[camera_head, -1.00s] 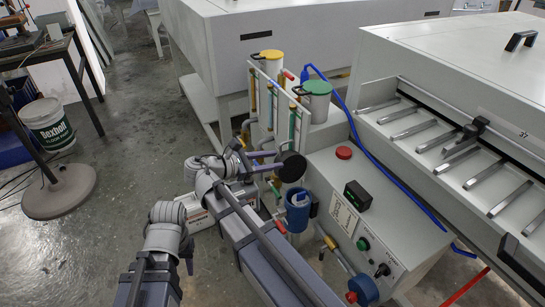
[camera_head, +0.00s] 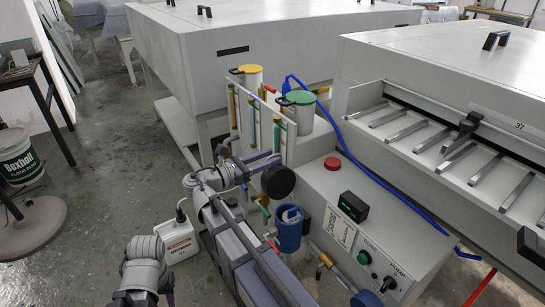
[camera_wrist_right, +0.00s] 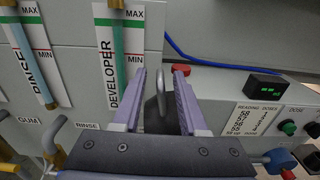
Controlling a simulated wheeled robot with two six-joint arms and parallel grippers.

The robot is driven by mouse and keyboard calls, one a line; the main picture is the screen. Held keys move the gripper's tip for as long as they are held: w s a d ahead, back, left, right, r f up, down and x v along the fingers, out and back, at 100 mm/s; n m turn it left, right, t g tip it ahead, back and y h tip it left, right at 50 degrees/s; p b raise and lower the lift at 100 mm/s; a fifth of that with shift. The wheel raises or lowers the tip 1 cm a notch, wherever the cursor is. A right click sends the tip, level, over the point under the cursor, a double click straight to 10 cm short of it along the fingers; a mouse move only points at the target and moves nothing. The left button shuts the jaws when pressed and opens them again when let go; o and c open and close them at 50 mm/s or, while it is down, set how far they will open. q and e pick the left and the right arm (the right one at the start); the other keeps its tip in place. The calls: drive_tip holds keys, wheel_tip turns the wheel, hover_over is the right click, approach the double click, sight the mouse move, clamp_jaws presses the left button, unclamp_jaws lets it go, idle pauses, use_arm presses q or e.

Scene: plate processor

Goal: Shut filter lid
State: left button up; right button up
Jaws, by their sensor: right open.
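The filter is a blue cup (camera_head: 290,230) on the front of the machine, with its mouth open and a blue and white insert showing inside. The round black filter lid (camera_head: 278,181) stands raised, tilted up above the cup. My right gripper (camera_head: 260,165) is at the left of the lid. In the right wrist view its two purple fingers (camera_wrist_right: 158,85) are open and apart, with the lid's metal loop handle (camera_wrist_right: 161,75) and the dark lid between them. I cannot tell whether they touch it.
A panel with coloured tubes (camera_head: 250,118) stands behind my right gripper. The control box (camera_head: 370,225) with a red button (camera_head: 332,163) lies right of the cup. A white canister (camera_head: 178,240) stands on the floor to the left. A blue hose (camera_head: 390,182) crosses the box.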

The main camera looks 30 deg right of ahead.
drive_tip(key=shift+d, duration=0.9)
clamp_jaws()
drive_tip(key=shift+w, duration=0.1)
idle(0.8)
